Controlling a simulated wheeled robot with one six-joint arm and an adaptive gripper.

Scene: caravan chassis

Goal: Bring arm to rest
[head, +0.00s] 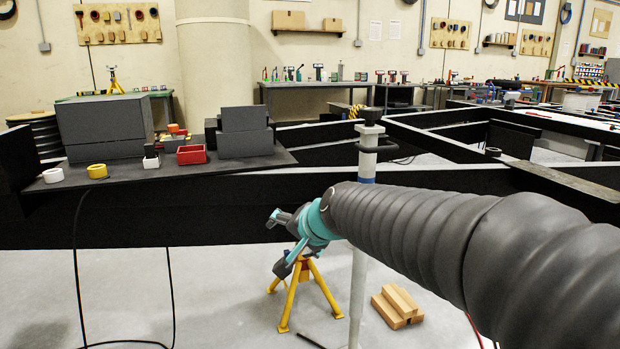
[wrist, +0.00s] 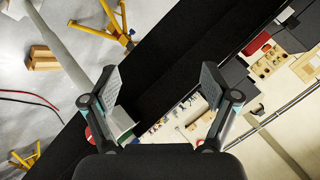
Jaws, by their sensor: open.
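My gripper (head: 277,242) shows at the end of my arm in the head view, in front of the black chassis beam (head: 230,205) and above the floor. My arm, in a dark ribbed sleeve with a teal wrist section, reaches in from the lower right. In the wrist view my gripper (wrist: 160,86) has its two fingers wide apart, with nothing between them. The black beam shows beyond the fingers, across the middle of that view.
A yellow stand (head: 304,288), a grey post (head: 361,240) and wooden blocks (head: 397,306) are near my arm. A dark shelf on the chassis holds grey boxes (head: 104,128), a red bin (head: 191,155) and tape rolls (head: 97,171). Floor at lower left is mostly clear, except a hanging cable.

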